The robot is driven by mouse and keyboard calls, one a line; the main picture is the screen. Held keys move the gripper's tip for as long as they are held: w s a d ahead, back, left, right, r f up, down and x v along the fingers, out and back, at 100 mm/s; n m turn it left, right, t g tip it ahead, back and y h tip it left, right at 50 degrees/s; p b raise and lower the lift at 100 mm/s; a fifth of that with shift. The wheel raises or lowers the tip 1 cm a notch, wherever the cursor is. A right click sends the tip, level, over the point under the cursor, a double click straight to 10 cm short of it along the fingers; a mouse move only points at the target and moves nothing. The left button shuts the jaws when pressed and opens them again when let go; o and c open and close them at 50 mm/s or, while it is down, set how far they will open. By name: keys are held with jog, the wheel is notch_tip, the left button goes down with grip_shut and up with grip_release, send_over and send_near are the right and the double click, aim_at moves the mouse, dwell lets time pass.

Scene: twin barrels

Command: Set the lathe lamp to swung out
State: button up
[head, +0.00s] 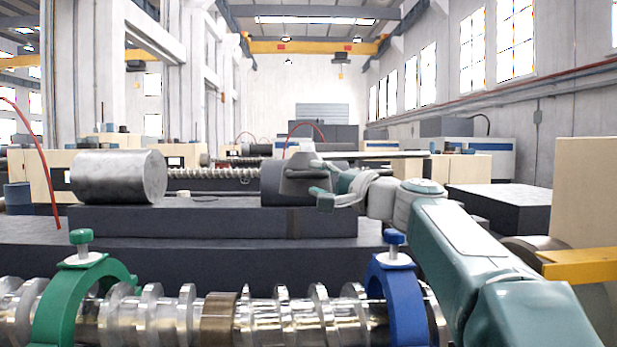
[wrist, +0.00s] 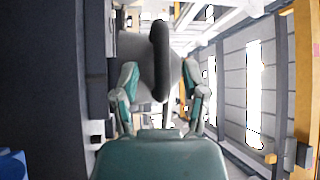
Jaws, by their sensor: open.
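The lamp's arm and joint cannot be made out.
A steel cylinder (head: 118,177) lies on the dark bed (head: 190,221) at left. In front runs a shiny screw shaft (head: 265,322) with a green clamp (head: 52,310) and a blue clamp (head: 400,305). A yellow bar (head: 580,264) is at right.

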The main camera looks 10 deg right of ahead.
jog(key=shift+x, duration=1.35)
jog(key=shift+s, duration=0.1)
grip_shut()
jog(key=shift+f, duration=0.1)
